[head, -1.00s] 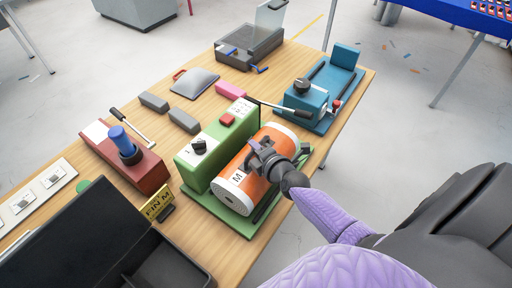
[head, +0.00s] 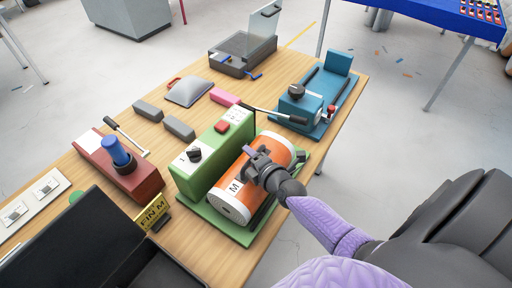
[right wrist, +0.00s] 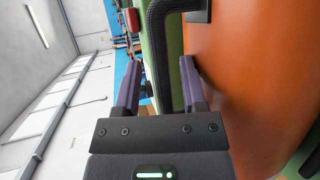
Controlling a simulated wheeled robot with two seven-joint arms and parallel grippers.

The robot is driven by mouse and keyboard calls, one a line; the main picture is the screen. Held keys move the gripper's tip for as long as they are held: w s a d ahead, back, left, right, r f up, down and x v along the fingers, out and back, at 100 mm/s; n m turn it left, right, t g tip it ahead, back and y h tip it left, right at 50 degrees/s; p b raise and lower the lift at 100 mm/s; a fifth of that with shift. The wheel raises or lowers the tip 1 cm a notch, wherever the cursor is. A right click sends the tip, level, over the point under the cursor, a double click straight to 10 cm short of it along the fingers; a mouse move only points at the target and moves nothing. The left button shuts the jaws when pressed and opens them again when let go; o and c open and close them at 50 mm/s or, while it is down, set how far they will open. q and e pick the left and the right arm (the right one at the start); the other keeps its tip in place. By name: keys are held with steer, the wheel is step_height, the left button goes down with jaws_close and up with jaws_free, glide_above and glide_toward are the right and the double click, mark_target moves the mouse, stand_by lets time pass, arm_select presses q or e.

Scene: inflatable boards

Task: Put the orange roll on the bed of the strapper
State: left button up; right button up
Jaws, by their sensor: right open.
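The orange roll (head: 227,190) has white end bands and an "M" label. It lies on its side along the bed of the green strapper (head: 208,160), beside the strapper's upright box. The strapper's green base (head: 240,236) shows under its near end. My right gripper (head: 252,154) is over the roll's upper side, its fingers apart. In the right wrist view the gripper (right wrist: 160,85) is open, with the orange roll (right wrist: 245,60) close on the right. My left gripper is out of view.
A blue machine (head: 303,105) stands behind the strapper. A red block with a blue-knobbed lever (head: 118,153) is at left, near a yellow "FIN M" sign (head: 152,212) and a black case (head: 70,240). Grey blocks (head: 180,128) and a pink block (head: 224,97) lie further back.

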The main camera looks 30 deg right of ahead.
steer(key=p+v, duration=0.3)
steer(key=v, duration=0.6)
steer(key=shift+s+r, duration=0.15)
steer(key=shift+s, duration=0.2)
stand_by(0.7)
stand_by(0.6)
